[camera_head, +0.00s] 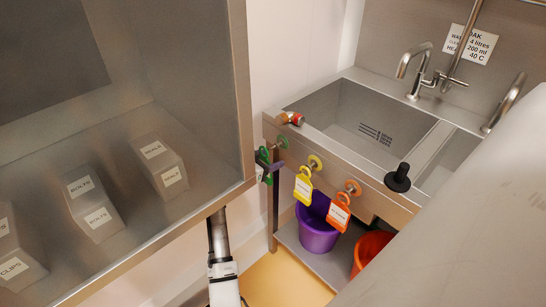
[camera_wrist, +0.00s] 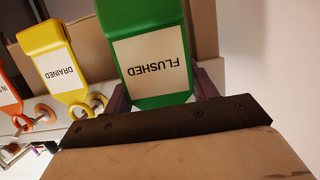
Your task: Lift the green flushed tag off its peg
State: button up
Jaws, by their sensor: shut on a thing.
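The green flushed tag (camera_wrist: 154,50) fills the middle of the wrist view, its FLUSHED label upside down. My gripper (camera_wrist: 165,98) is shut on it, with a finger on each side of its lower part in that view. In the head view the green tag (camera_head: 265,156) shows small and partly covered by my gripper (camera_head: 268,170), left of the green peg disc (camera_head: 283,142) on the sink front. The tag's loop looks a little apart from that disc, but I cannot tell if the peg is still through it.
The yellow drained tag (camera_head: 303,187) and an orange tag (camera_head: 339,213) hang on pegs to the right. A purple bucket (camera_head: 318,228) and an orange bucket (camera_head: 370,250) stand below. A metal hopper cabinet (camera_head: 243,90) edge is close on the left. A red-ended fitting (camera_head: 295,119) lies on the sink rim.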

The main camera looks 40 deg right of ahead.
jog(key=shift+s+a, duration=0.15)
jog(key=shift+a, duration=1.75)
